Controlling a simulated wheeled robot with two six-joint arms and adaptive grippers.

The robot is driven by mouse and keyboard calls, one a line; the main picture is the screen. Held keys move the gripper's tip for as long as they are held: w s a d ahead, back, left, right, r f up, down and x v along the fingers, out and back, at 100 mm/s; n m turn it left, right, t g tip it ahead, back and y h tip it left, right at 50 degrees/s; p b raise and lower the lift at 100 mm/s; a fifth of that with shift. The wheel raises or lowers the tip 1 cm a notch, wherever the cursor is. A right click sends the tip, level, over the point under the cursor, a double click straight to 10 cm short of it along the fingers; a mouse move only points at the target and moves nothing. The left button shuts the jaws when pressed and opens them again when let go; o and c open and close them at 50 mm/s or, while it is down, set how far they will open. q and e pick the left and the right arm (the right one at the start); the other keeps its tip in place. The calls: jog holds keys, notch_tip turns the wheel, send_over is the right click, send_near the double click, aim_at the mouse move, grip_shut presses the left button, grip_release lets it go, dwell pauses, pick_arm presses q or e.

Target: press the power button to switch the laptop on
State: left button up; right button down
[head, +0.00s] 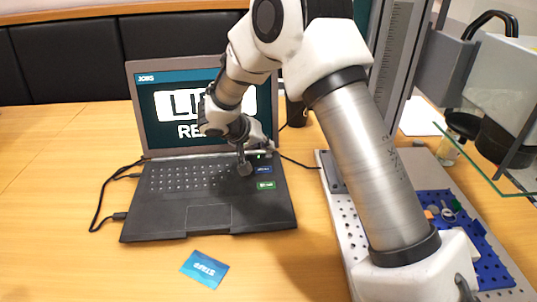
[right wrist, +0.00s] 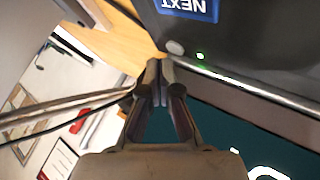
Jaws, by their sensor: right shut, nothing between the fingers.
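The laptop (head: 208,218) stands open on the table. Its screen (head: 165,110) is lit, with a "JOBS" header and large white letters partly hidden by my right arm. In the right wrist view a round grey button (right wrist: 175,47) sits at the laptop's corner near the hinge, beside a lit green light (right wrist: 200,56). My right gripper (head: 245,169) is shut and empty over the right part of the keyboard in the head view. In the right wrist view its fingertips (right wrist: 160,66) are close to the button; contact cannot be told. My left gripper is out of view.
Blue (head: 264,170) and green (head: 265,185) labels lie on the laptop's right side. A blue card (head: 205,269) lies in front. Cables (head: 101,205) run at the left. The marker's perforated base (head: 343,220) and blue tray (head: 487,262) stand right. The table's left is clear.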

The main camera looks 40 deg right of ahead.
aim_at(267, 156)
jog(key=shift+r+p, duration=1.3)
jog(key=shift+r, duration=1.7)
